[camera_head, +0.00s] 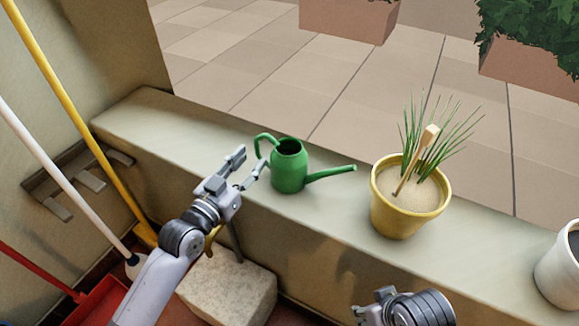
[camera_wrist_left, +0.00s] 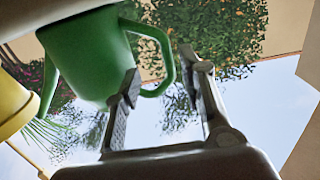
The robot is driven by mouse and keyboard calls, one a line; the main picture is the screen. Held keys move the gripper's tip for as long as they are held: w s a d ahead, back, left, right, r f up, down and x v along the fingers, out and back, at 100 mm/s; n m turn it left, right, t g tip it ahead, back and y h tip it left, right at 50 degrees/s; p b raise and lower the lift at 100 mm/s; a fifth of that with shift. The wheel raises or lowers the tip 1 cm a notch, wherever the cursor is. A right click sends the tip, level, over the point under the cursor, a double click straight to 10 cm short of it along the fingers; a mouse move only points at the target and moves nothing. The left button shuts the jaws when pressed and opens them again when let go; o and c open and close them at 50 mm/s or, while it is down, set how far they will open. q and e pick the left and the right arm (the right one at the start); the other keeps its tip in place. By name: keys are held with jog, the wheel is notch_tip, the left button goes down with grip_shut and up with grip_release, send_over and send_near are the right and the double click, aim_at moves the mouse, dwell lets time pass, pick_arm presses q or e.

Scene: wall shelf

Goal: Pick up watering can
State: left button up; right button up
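The green watering can (camera_head: 289,168) stands upright on the ledge, its handle towards my left gripper and its spout pointing right. My left gripper (camera_head: 251,162) is open beside the handle. In the left wrist view, the can (camera_wrist_left: 88,55) fills the upper left, and its curved handle (camera_wrist_left: 167,62) shows in the gap between the spread fingers of my left gripper (camera_wrist_left: 160,80). I cannot tell whether the handle lies fully between the fingertips. My right gripper (camera_head: 372,304) is at the bottom edge, away from the can; its fingers are not clear.
A yellow pot (camera_head: 408,207) with a grassy plant and small wooden tool stands right of the can. A white pot (camera_head: 560,266) is at the right edge. A stone block (camera_head: 228,288) lies below the ledge (camera_head: 150,120). Long-handled tools lean at left.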

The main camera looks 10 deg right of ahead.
aim_at(256, 147)
pick_arm(q)
jog(key=shift+w+a+r+b+x, duration=0.1)
jog(key=shift+b+x, duration=0.1)
jog(key=shift+x, duration=0.7)
jog(key=shift+w+a+r+b+x, duration=0.1)
jog(key=shift+b+x, duration=0.15)
jog(key=shift+x, duration=0.7)
jog(key=shift+w+a+r+b+x, duration=0.1)
jog(key=shift+b+x, duration=0.1)
jog(key=shift+x, duration=0.7)
jog(key=shift+s, duration=0.1)
grip_shut()
jog(key=shift+r, duration=0.1)
